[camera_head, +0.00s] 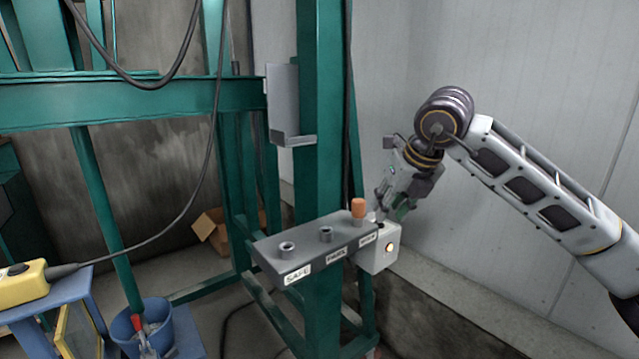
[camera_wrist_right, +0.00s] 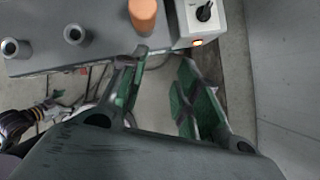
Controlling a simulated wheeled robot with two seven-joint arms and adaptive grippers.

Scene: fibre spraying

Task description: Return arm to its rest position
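My right arm comes in from the right in the head view. Its gripper (camera_head: 390,206) is beside the orange peg, above the small white box. In the right wrist view its green-padded fingers (camera_wrist_right: 158,95) are apart with nothing between them. The orange peg (camera_head: 358,208) stands upright at the right end of the grey socket panel (camera_head: 310,245); it also shows in the wrist view (camera_wrist_right: 143,14).
The white box (camera_head: 380,250) has a lit button and, in the wrist view, a black knob (camera_wrist_right: 204,11). A green post (camera_head: 320,150) stands behind the panel. A yellow control box (camera_head: 22,284) and a blue bucket (camera_head: 150,322) are at lower left. The wall side is clear.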

